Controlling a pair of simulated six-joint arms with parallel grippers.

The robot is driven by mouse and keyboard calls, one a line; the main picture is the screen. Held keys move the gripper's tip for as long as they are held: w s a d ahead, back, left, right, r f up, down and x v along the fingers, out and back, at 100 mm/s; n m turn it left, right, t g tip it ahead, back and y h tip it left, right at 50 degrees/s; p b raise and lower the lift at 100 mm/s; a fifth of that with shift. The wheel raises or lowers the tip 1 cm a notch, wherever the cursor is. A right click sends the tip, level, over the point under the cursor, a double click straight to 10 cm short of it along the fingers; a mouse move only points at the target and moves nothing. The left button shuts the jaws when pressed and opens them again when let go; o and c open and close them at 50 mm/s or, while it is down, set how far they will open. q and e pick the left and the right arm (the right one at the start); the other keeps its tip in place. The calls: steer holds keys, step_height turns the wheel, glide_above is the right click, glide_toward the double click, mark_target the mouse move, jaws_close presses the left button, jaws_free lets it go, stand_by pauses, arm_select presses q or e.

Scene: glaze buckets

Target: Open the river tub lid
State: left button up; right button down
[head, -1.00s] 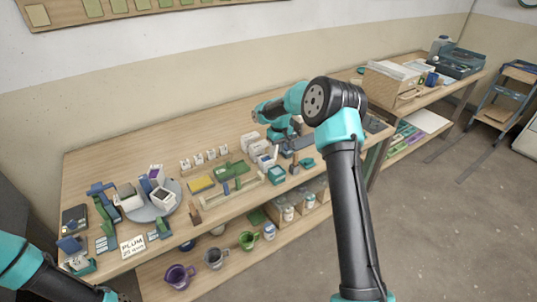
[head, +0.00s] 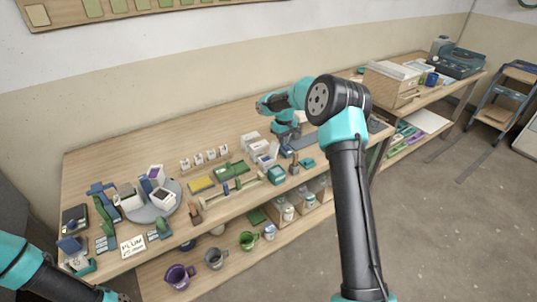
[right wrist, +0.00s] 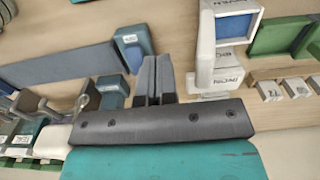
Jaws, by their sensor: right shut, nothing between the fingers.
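A white block-shaped tub (right wrist: 206,45) with a blue square face stands just right of my fingers in the right wrist view. Small lettering on it and on a white tag below it appears to read RIVER, upside down. I cannot tell for sure which part is its lid. In the head view, a group of white tubs (head: 252,139) stands on the bench just left of my right gripper (head: 290,150). In the right wrist view, my right gripper (right wrist: 157,79) is shut and empty, its fingertips beside the white tub. My left gripper is out of view; only its arm shows at bottom left.
A blue block (right wrist: 132,48) and a long blue-grey strip (right wrist: 60,70) lie left of my fingers. A green tray (right wrist: 282,36) and small white tags (right wrist: 270,91) lie to the right. In the head view, a round grey turntable (head: 150,211) with boxes stands on the bench's left; the bench's back is clear.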

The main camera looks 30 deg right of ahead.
steer(key=shift+r, duration=2.35)
